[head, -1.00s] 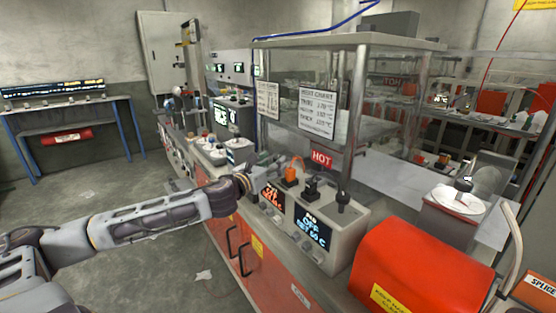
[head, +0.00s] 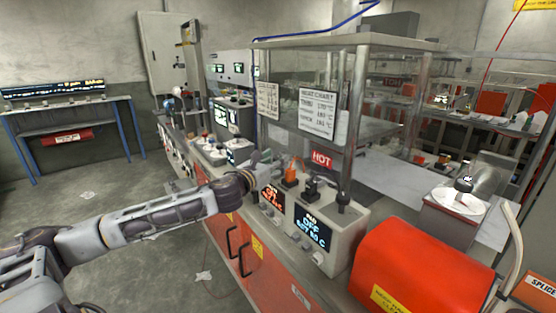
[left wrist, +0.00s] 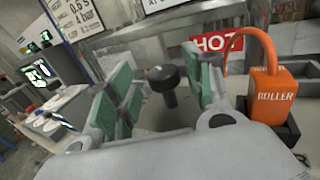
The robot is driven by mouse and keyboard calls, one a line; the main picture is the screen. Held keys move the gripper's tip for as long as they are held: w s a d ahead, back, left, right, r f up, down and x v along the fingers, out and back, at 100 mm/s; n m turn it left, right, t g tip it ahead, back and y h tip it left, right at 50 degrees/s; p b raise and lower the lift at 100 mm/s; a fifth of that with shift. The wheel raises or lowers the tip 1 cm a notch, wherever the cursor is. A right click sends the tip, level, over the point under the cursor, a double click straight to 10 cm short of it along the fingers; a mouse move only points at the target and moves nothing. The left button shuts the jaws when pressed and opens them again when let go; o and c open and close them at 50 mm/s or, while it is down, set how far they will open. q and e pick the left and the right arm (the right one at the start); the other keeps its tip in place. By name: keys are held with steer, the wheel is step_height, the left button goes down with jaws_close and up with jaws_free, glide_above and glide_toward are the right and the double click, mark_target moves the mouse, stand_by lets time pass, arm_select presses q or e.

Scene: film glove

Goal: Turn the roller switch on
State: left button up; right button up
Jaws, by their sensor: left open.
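An orange block marked ROLLER (left wrist: 272,95), with an orange cable, sits in a dark socket in the left wrist view. In the head view an orange plug (head: 291,176) stands on the control box with a red display (head: 271,199). A black round-topped knob (left wrist: 162,78) on a stem shows between my left gripper's green-padded fingers. My left gripper (left wrist: 165,95) is open around the knob; contact cannot be told. In the head view the same gripper (head: 262,168) is at the back left of the box, partly hiding it. My right gripper is not in view.
A second box with a blue PAD OFF display (head: 312,229) and black knob (head: 343,199) stands to the right. A HOT sign (head: 321,160) and a clear-walled enclosure are behind. A large red cover (head: 422,262) fills the right front.

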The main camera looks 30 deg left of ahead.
arm_select(q)
steer(key=shift+w, duration=0.6)
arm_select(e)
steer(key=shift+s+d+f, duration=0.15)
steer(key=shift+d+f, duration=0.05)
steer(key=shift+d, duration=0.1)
arm_select(q)
steer(key=shift+w+d, duration=0.1)
steer(key=shift+w, duration=0.2)
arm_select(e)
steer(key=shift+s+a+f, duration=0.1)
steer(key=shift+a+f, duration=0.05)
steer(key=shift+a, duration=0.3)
arm_select(q)
steer(key=c, duration=1)
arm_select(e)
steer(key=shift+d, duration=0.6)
